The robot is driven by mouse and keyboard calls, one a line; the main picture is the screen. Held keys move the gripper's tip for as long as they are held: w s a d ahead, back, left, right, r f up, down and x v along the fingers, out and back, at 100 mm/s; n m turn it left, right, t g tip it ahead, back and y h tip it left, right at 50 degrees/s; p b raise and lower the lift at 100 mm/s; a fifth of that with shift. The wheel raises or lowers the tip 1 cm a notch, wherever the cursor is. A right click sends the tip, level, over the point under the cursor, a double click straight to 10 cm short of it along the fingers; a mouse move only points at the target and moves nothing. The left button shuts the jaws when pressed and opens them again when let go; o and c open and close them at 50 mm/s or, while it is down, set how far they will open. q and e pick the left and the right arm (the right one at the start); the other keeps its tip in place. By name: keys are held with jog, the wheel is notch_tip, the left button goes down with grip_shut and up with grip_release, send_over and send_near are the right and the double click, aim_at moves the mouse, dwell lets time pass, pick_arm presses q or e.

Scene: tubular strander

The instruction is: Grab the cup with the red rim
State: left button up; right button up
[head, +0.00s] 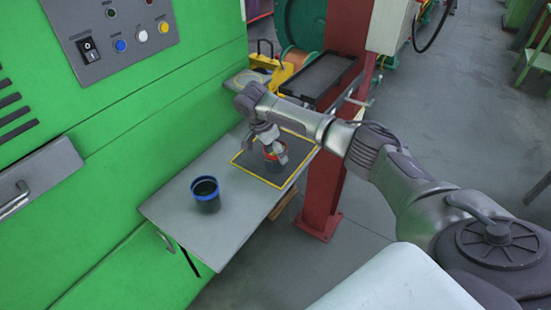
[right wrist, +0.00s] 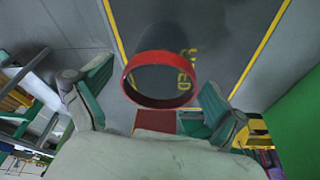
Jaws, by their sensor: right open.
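The cup with the red rim (head: 273,155) is dark and stands upright on a yellow-bordered dark mat (head: 245,161) on the grey shelf. It also shows in the right wrist view (right wrist: 160,79), rim towards the camera. My right gripper (head: 267,149) is open at the cup, its fingers partly hiding it in the head view. In the right wrist view the green-padded fingers are spread to either side of the cup, with visible gaps. Whether either finger touches it I cannot tell. My left gripper is not in view.
A dark cup with a blue rim (head: 205,194) stands on the bare shelf (head: 165,208), left of the mat. The green machine wall (head: 130,110) rises behind the shelf. A red post (head: 325,190) stands close on the right, near my right arm. A black tray (head: 318,76) lies beyond.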

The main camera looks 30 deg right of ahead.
jog(key=x, duration=0.3)
jog(key=shift+f, duration=0.2)
jog(key=shift+c, duration=0.3)
jog(key=c, duration=1.1)
jog(key=shift+r, duration=0.1)
jog(key=shift+c, duration=0.3)
